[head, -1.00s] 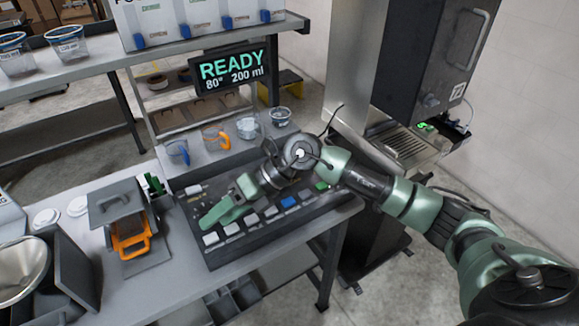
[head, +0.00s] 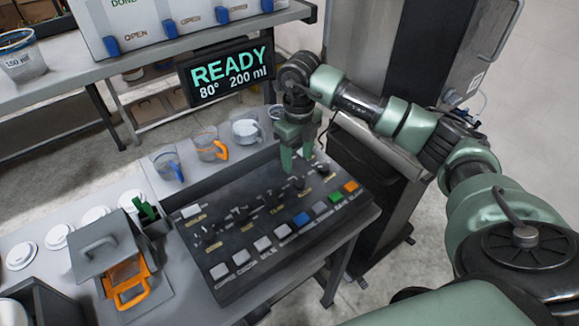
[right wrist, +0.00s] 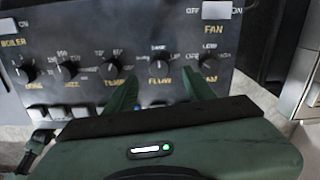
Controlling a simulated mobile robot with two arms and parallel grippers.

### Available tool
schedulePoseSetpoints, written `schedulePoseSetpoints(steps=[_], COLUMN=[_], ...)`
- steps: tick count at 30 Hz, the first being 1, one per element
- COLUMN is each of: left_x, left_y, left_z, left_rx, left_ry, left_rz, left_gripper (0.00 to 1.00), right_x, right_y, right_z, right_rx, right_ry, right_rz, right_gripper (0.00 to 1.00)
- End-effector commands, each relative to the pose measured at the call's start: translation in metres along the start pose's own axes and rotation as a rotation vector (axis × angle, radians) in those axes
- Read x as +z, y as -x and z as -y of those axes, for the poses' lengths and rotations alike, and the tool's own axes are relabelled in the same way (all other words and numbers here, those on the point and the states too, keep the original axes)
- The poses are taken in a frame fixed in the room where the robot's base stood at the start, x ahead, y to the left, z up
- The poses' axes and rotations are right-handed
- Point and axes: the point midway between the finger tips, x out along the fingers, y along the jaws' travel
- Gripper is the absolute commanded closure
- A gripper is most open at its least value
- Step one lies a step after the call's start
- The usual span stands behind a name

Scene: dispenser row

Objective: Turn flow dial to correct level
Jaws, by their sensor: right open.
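The flow dial (right wrist: 160,64) is a round black knob on the dark control panel (right wrist: 85,28), above the label FLOW in the right wrist view. In the head view the flow dial (head: 298,182) is in the dial row, just below the green fingertips. My right gripper (head: 297,157) is open and empty, pointing down over the panel's right part. In the right wrist view the right gripper's fingers (right wrist: 160,88) lie to either side of the flow dial in the picture, apparently short of it. I cannot read the dial's exact setting. My left gripper is not in view.
The temp dial (right wrist: 113,69) and fan dial (right wrist: 209,62) flank the flow dial closely. A row of buttons (head: 262,243) lies along the panel's front. A screen (head: 231,75) reads READY, 80°, 200 ml. Jugs (head: 207,148) stand behind the panel.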

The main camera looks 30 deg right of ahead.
Motion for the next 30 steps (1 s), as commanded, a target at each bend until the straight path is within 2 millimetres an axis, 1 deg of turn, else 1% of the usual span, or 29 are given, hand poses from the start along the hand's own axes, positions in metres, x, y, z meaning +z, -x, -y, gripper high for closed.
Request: schedulePoseSetpoints(steps=[3,9,12,15,18,22,25,26,27,29,30], left_x=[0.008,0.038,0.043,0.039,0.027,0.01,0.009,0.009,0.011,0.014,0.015], left_y=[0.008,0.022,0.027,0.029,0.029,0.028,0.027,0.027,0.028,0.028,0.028], left_z=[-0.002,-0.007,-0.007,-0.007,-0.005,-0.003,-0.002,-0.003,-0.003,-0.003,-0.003], left_rx=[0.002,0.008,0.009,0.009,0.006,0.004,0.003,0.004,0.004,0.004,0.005], left_ry=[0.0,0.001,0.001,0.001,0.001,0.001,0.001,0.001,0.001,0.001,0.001], left_rz=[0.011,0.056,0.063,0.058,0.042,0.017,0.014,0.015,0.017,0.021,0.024], left_gripper=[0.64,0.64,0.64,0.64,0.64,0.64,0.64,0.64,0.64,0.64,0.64], right_x=[-0.001,-0.002,-0.001,-0.001,-0.001,-0.001,-0.001,-0.001,-0.001,-0.001,-0.001], right_y=[-0.012,-0.045,-0.059,-0.069,-0.074,-0.076,-0.076,-0.076,-0.076,-0.076,-0.076], right_z=[0.0,-0.001,-0.001,-0.001,-0.001,-0.001,-0.001,-0.001,-0.001,-0.001,-0.001], right_rx=[0.001,0.002,0.003,0.002,0.002,0.002,0.002,0.002,0.002,0.002,0.002], right_ry=[-0.001,0.001,0.0,0.0,0.001,0.002,0.002,0.002,0.002,0.002,0.001], right_rz=[-0.006,-0.006,-0.005,-0.002,-0.002,-0.001,-0.001,-0.001,-0.001,-0.001,-0.001], right_gripper=[0.46,0.46,0.46,0.46,0.46,0.46,0.46,0.49,0.6,0.77,0.88])
